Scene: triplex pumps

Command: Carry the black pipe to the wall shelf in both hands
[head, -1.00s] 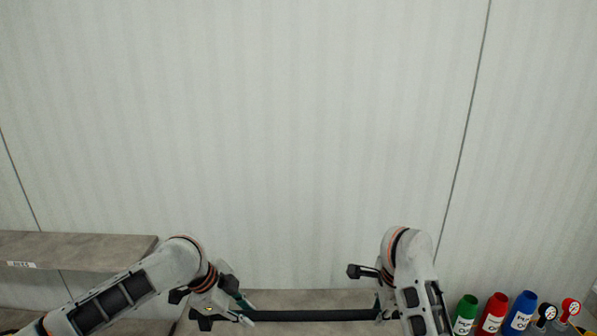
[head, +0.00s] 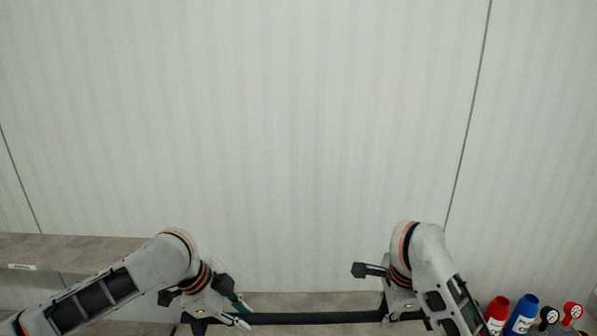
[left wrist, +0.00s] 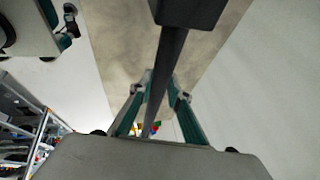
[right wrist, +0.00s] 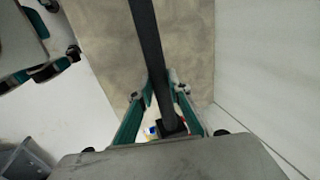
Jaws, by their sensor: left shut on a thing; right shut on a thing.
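The black pipe (head: 310,318) is held level, left to right, between my two grippers. My left gripper (head: 240,318) is shut on it near its left end. My right gripper (head: 385,310) is shut on it near its right end. In the left wrist view the pipe (left wrist: 171,60) passes between the fingers, with a square dark block at its near-top end. In the right wrist view the pipe (right wrist: 148,40) also passes between the fingers, with a dark block behind them. A grey-brown shelf-like surface (head: 290,300) lies behind the pipe; contact cannot be told.
A higher labelled grey shelf (head: 75,250) is at the left, behind my left arm. At the right stand a red bottle (head: 497,312), a blue bottle (head: 523,312) and gauge-like items (head: 572,312). The pale panelled wall (head: 300,140) above is bare.

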